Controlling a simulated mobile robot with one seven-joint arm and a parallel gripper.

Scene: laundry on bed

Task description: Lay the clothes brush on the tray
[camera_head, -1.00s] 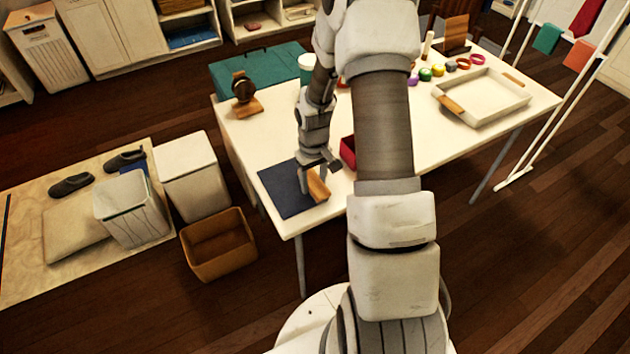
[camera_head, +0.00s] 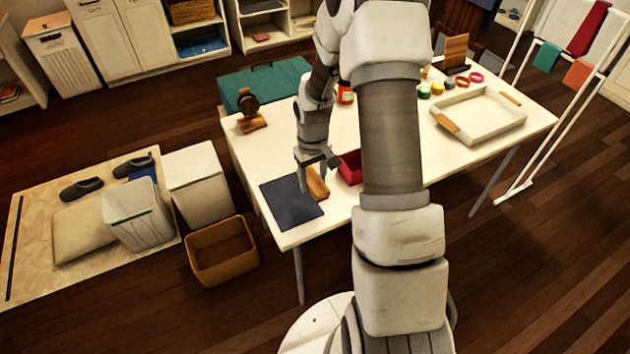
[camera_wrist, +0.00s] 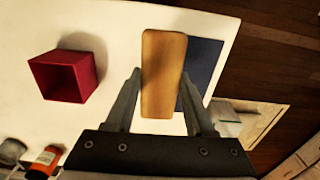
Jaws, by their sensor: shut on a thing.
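The clothes brush (camera_head: 317,184) shows as a wooden, rounded block at the right edge of a dark blue mat (camera_head: 290,204) near the table's front left. My gripper (camera_head: 318,166) points down over it and is shut on it. In the wrist view the brush (camera_wrist: 162,70) stands between the two fingers (camera_wrist: 160,98), overlapping the mat's edge. I cannot tell how high it is above the table. The tray (camera_head: 490,131) is white with wooden handles and lies at the table's right side, apart from the gripper. Its inside looks empty.
A red open box (camera_head: 349,168) stands right of my gripper, partly behind my arm. A watch stand (camera_head: 250,112) and green case (camera_head: 265,86) are at the back left. Several small coloured things lie left of the tray. A drying rack (camera_head: 570,105) stands beyond the table's right edge.

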